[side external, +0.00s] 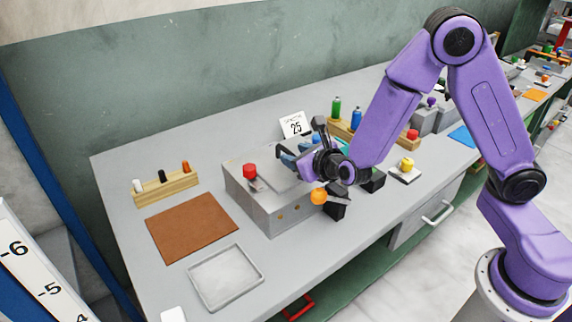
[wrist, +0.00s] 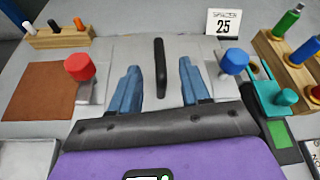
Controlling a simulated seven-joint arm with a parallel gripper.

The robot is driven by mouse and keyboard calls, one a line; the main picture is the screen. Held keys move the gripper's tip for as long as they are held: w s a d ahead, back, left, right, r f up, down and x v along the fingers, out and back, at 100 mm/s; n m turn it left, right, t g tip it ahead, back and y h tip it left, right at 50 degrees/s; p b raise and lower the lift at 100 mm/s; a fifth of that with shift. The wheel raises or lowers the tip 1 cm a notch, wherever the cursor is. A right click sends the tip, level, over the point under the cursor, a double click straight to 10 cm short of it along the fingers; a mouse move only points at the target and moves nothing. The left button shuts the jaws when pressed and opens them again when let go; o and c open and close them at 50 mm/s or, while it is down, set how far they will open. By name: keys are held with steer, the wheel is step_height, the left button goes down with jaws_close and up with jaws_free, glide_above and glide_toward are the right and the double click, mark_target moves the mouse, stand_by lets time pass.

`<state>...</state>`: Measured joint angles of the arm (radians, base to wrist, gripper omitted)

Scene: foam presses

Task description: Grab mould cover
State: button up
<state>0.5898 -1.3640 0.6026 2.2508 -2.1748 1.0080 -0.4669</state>
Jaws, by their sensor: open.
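The mould cover appears to be the flat grey plate (wrist: 138,52) on top of a grey press box (side external: 270,215), with an upright black bar handle (wrist: 160,62) at its middle. My gripper (wrist: 157,80) has two blue fingers, spread apart and empty. In the wrist view the handle shows in the gap between the fingers, touching neither. How far above the plate the fingertips are, I cannot tell. In the side view my gripper (side external: 288,158) is over the press top, and my wrist hides the handle and part of the plate.
A red knob (wrist: 80,67) stands left of the plate and a blue knob (wrist: 234,61) right of it. A card marked 25 (side external: 294,125) stands behind. A brown mat (side external: 192,228), shallow tray (side external: 226,277) and wooden peg rack (side external: 165,187) lie left. An orange knob (side external: 319,196) is at the press front.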

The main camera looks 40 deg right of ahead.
mark_target(287, 153)
steer(key=shift+w+d+f, duration=0.1)
steer(key=shift+w+f, duration=0.05)
steer(key=shift+f, duration=0.2)
steer(key=shift+x, duration=2.3)
steer(key=shift+r, duration=0.1)
jaws_close()
